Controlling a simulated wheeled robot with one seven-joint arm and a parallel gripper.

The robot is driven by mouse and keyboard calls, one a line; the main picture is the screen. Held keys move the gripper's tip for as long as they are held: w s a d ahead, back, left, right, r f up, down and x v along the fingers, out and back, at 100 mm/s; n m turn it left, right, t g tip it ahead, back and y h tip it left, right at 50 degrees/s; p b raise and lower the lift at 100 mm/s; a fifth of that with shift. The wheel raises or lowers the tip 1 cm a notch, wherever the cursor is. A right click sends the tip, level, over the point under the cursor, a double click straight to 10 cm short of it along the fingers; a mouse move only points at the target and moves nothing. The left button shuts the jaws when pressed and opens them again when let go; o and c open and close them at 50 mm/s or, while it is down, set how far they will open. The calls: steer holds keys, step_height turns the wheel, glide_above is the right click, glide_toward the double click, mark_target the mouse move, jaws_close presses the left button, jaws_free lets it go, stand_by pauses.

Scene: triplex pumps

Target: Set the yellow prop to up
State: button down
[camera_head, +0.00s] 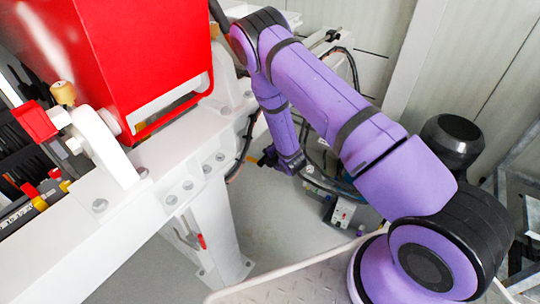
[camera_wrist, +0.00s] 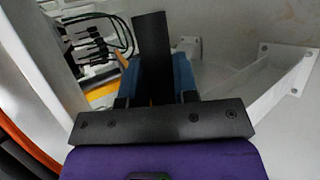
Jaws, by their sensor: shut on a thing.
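In the wrist view, my gripper (camera_wrist: 158,82) has its two blue fingers shut on a dark flat bar (camera_wrist: 152,40), which stands up between and beyond them. I cannot tell whether this bar is part of the yellow prop. A yellow-orange piece (camera_wrist: 99,99) shows left of the fingers, partly hidden by the gripper body. In the head view, my gripper (camera_head: 270,157) is small, low beside the white frame, with a small yellow spot at its tip. Most of the held thing is hidden there.
The white steel frame (camera_head: 150,185) with a large red housing (camera_head: 140,50) stands left of my arm. Dark hoses run close by. In the wrist view, green cables (camera_wrist: 115,22) hang at upper left and a white bracket (camera_wrist: 270,85) is at right. Grey floor (camera_head: 290,225) lies below.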

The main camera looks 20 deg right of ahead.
steer(key=shift+w+a+r, duration=0.15)
steer(key=shift+w+r, duration=0.2)
steer(key=shift+r, duration=0.05)
steer(key=c, duration=1.1)
jaws_free()
steer(key=shift+r, duration=0.1)
steer(key=shift+o, duration=1.1)
steer(key=shift+s, duration=0.1)
steer(key=shift+s, duration=0.2)
steer(key=v, duration=1)
steer(key=shift+s, duration=0.25)
steer(key=shift+w+r, duration=0.1)
steer(key=shift+r, duration=0.05)
